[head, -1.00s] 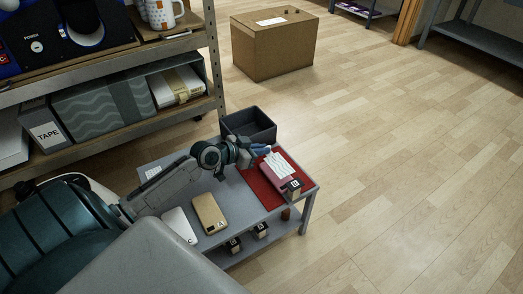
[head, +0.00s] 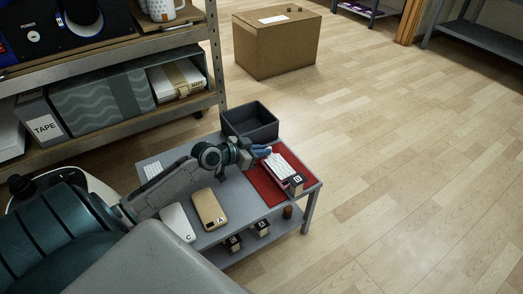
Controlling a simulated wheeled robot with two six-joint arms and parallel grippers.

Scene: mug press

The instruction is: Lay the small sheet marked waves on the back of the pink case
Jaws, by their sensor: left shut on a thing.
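A small white sheet with faint marks (head: 278,165), too small to read as waves, lies over or just above the pink case (head: 274,178). Only thin pink edges of the case show beside it. The case rests on the red mat (head: 262,186) at the right of the low grey table. My left gripper (head: 264,152) is at the sheet's far left end, shut on it; the fingertips are tiny here. Whether the sheet touches the case all along, I cannot tell. My right gripper is not in view.
A small block marked B (head: 293,184) stands at the case's near end. A gold case (head: 209,208) and a white case (head: 177,222) lie at the table's near left. An open dark bin (head: 250,123) stands behind. Another white sheet (head: 152,170) lies at the left.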

